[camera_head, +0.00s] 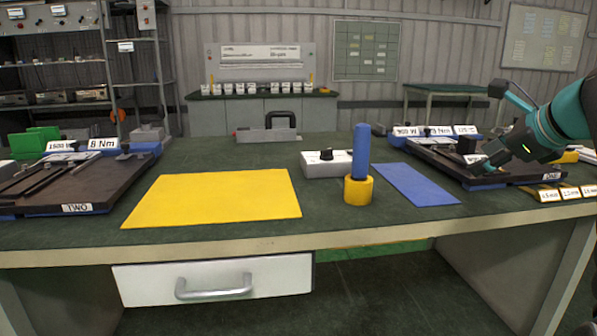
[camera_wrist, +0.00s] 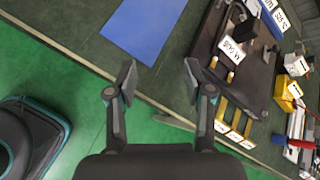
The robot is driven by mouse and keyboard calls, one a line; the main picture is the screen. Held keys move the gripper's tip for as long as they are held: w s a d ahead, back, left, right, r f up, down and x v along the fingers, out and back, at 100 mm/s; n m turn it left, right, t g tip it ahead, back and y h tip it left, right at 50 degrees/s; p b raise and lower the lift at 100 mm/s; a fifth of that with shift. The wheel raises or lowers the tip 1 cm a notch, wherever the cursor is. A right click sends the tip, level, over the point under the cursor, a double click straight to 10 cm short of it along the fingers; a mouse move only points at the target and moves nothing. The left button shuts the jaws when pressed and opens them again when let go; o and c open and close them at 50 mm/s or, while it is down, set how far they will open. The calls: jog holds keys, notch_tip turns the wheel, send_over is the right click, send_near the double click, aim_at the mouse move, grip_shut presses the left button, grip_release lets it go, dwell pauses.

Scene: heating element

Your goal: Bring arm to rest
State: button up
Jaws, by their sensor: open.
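My gripper (camera_wrist: 159,82) is open in the wrist view, its two fingers spread with nothing held between them. Behind the fingers the table edge and green floor show. In the head view my teal arm (camera_head: 565,118) comes in from the right, and my gripper (camera_head: 490,163) appears over the dark right-hand fixture board (camera_head: 455,165). I cannot tell its exact height above the board. The board also shows in the wrist view (camera_wrist: 245,75), to the right of the fingers.
A blue mat (camera_head: 415,186), a yellow mat (camera_head: 215,198), and a blue cylinder (camera_head: 361,150) in a yellow base (camera_head: 358,189) are on the green table. A white box with a black knob (camera_head: 325,166) stands behind. Another dark board (camera_head: 65,184) lies at left. The yellow mat is clear.

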jog(key=s+a+f+n+g+b, duration=0.1)
jog(key=s+a+f+n, duration=0.5)
jog(key=f+n, duration=0.3)
jog(key=s+a+f+n+g+h+b, duration=0.1)
jog(key=s+a+f+n+g, duration=0.1)
jog(key=s+a+f+n, duration=0.5)
jog(key=s+a+f+n+g+b, duration=0.1)
jog(key=s+a+f+n, duration=0.5)
jog(key=a+f+n, duration=0.3)
notch_tip(320, 180, down, 5)
jog(key=shift+s+a+r+n+g+h, duration=0.1)
jog(key=shift+s+a+n+g+h, duration=0.25)
jog(key=shift+n, duration=0.45)
